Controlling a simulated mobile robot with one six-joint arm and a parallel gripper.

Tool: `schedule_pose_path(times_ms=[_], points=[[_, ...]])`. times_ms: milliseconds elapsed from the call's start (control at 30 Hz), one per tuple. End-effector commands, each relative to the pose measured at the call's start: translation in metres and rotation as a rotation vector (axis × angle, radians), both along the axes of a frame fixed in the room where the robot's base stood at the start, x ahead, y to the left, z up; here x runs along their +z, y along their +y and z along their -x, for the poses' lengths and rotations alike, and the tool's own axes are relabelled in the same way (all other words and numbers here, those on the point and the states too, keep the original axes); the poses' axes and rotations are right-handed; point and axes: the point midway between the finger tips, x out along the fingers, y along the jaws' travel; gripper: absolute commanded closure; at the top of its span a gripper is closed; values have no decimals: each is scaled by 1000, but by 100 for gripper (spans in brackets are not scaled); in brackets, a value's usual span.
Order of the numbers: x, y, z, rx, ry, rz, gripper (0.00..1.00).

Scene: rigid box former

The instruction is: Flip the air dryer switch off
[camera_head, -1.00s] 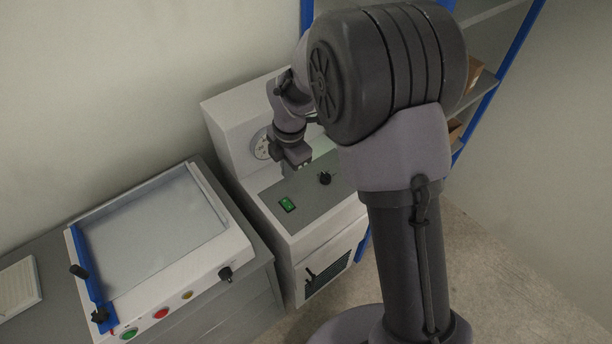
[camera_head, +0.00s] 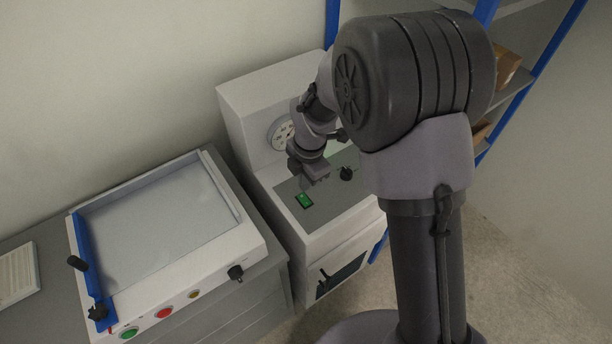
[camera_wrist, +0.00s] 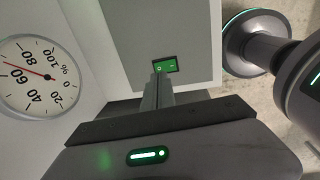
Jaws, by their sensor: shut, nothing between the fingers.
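The air dryer is a white cabinet (camera_head: 245,100) with a grey top panel. A green lit rocker switch (camera_head: 304,201) sits near the panel's front left corner. In the wrist view the switch (camera_wrist: 165,65) shows a circle mark at left and a line mark at right. My gripper (camera_head: 318,182) hangs above the panel, close behind the switch. In the wrist view my gripper's fingers (camera_wrist: 158,76) are shut and empty, with the tips just by the switch's lower edge in the picture. I cannot tell whether they touch it.
A round dial gauge (camera_wrist: 38,76) is on the dryer's raised back part. A box-forming machine with a blue bar (camera_head: 88,262) stands at left. A shelf with blue posts (camera_head: 540,75) is at right.

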Motion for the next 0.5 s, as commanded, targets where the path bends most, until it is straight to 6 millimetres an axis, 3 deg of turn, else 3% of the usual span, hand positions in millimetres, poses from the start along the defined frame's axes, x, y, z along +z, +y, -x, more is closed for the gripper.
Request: schedule_pose_path(times_ms=[33,200,500], points=[[-15,1,0,0,2,0,100],[-41,3,-4,-1,1,-1,100],[-50,4,-5,-1,-1,-1,100]])
